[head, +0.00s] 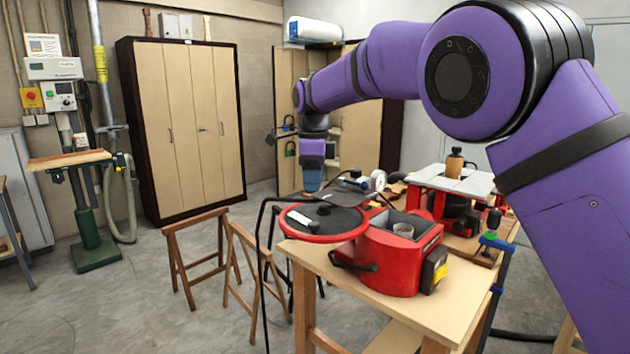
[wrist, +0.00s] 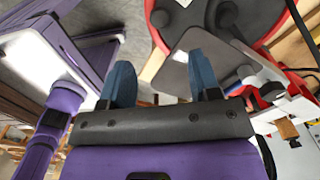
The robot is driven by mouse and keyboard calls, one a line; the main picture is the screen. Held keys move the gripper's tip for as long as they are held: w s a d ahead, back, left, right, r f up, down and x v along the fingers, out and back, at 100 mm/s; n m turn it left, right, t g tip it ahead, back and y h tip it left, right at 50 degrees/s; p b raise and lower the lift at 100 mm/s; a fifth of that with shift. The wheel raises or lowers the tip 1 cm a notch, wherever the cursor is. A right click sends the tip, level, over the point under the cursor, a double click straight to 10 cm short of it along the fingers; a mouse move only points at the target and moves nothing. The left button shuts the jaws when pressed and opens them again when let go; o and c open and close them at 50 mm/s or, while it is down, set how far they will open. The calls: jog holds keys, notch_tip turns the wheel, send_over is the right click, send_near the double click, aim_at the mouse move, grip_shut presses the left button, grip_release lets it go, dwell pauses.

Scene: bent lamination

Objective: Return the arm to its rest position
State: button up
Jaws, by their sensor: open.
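My arm is purple and reaches out from the right of the head view, bending down at its far end. My gripper (head: 312,180) points down there, beyond the open round lid of a red machine (head: 395,255). In the wrist view my gripper (wrist: 160,72) shows two blue fingers standing wide apart, with nothing between them. The tips are partly hard to make out in the head view.
The red machine stands on a wooden workbench (head: 430,305), its black-padded lid (head: 325,220) overhanging the left edge. A white-topped table machine (head: 450,182) with red legs stands behind. Wooden trestles (head: 195,260) stand left on open floor. A cabinet (head: 185,125) is at the back.

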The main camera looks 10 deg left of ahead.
jog(key=s+d+r+n+t+y, duration=0.1)
jog(key=s+d+r+n, duration=0.3)
jog(key=d, duration=0.5)
jog(key=s+d+r+n, duration=0.1)
jog(key=s+d+r, duration=0.3)
jog(key=d, duration=0.6)
jog(key=s+d+r+n+t+y, duration=0.1)
jog(key=s+d+r+n, duration=0.2)
jog(key=s+d, duration=0.45)
jog(key=s+d+f+n+t, duration=0.1)
jog(key=s+d+f+n, duration=0.2)
jog(key=s, duration=0.4)
jog(key=s+d+f+n+t+h, duration=0.1)
jog(key=s+d+f+n, duration=0.1)
jog(key=s+d, duration=0.4)
jog(key=s+d+f+n+t+h, duration=0.1)
jog(key=s+d+f+n, duration=0.2)
jog(key=s, duration=0.7)
jog(key=shift+d+f+n, duration=0.35)
jog(key=shift+d+n, duration=0.4)
jog(key=shift+n, duration=0.05)
